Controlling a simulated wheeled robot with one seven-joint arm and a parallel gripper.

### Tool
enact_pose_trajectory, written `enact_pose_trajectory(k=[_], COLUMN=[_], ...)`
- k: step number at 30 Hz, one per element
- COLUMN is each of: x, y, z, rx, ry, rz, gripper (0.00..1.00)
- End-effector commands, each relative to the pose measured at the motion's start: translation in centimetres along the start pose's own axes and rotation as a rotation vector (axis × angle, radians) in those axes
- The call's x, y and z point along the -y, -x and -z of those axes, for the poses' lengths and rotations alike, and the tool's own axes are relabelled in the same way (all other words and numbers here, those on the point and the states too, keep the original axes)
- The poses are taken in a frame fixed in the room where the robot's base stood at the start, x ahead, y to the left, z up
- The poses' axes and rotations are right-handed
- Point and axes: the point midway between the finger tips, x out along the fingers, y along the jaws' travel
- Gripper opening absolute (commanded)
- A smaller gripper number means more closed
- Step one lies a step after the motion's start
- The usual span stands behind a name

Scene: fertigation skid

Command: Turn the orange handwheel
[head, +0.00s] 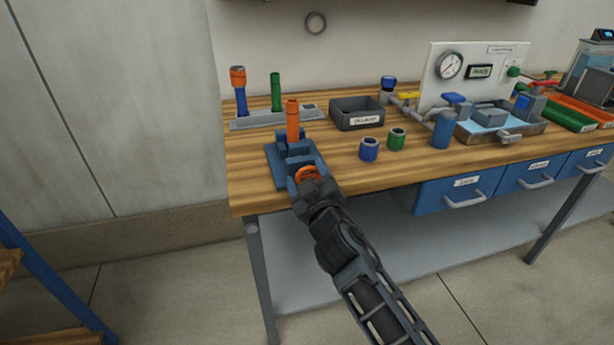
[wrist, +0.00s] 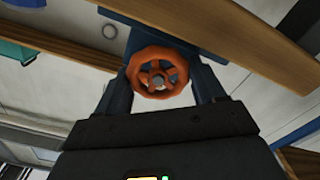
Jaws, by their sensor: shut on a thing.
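The orange handwheel (head: 306,173) is on the front of a blue vise-like fixture (head: 280,158) at the left front of the workbench. In the wrist view the handwheel (wrist: 157,72) faces me, with spokes and a grey hub. My gripper (head: 308,182) reaches it from the front. In the wrist view my gripper (wrist: 158,80) has one finger on each side of the wheel, shut on its rim. An orange cylinder (head: 292,120) stands upright in the fixture. My gripper hides the lower part of the wheel in the head view.
The wooden bench (head: 330,178) carries a grey bin (head: 357,121), blue and green collars (head: 369,150), and a rack (head: 260,119) with upright tubes behind the fixture. A gauge panel (head: 468,75) stands further right. Blue drawers (head: 450,195) hang below. The floor in front is clear.

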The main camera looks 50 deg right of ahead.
Motion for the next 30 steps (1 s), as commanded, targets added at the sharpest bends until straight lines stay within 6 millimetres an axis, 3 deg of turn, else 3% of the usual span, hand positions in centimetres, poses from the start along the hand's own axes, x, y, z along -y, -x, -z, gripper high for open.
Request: enact_pose_trajectory(k=[1, 17, 18, 24, 30], x=[0.04, -0.03, -0.04, 0.01, -0.24], y=[0.13, 0.17, 0.17, 0.18, 0.15], z=[-1.19, -1.39, -1.4, -1.39, -0.99], rx=[0.025, 0.028, 0.028, 0.027, 0.018], ry=[0.008, 0.008, 0.008, 0.008, 0.006], rz=[-0.001, -0.002, -0.002, -0.002, -0.006], gripper=[0.39, 0.39, 0.7, 0.89, 0.9])
